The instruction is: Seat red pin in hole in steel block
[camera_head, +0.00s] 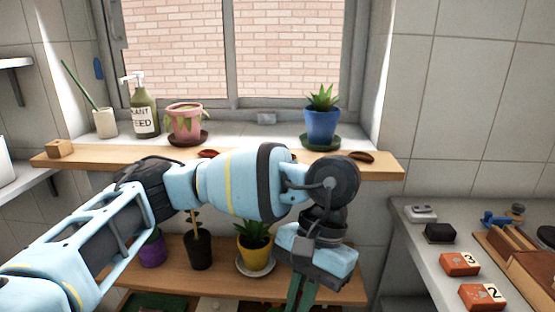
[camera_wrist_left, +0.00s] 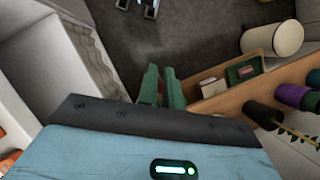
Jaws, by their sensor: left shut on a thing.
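My left arm comes in from the left across the head view, and its gripper (camera_head: 301,293) points down in front of the lower wooden shelf. In the left wrist view the two green fingers (camera_wrist_left: 161,86) are close together, with a narrow gap between them. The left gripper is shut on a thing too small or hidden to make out. My right gripper is not in view.
The upper wooden shelf (camera_head: 100,157) and lower wooden shelf (camera_head: 185,279) run below the window. A blue pot (camera_head: 321,127) and yellow pot (camera_head: 253,258) hold plants. The right counter (camera_head: 418,240) carries orange blocks numbered 3 (camera_head: 459,264) and 2 (camera_head: 482,297).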

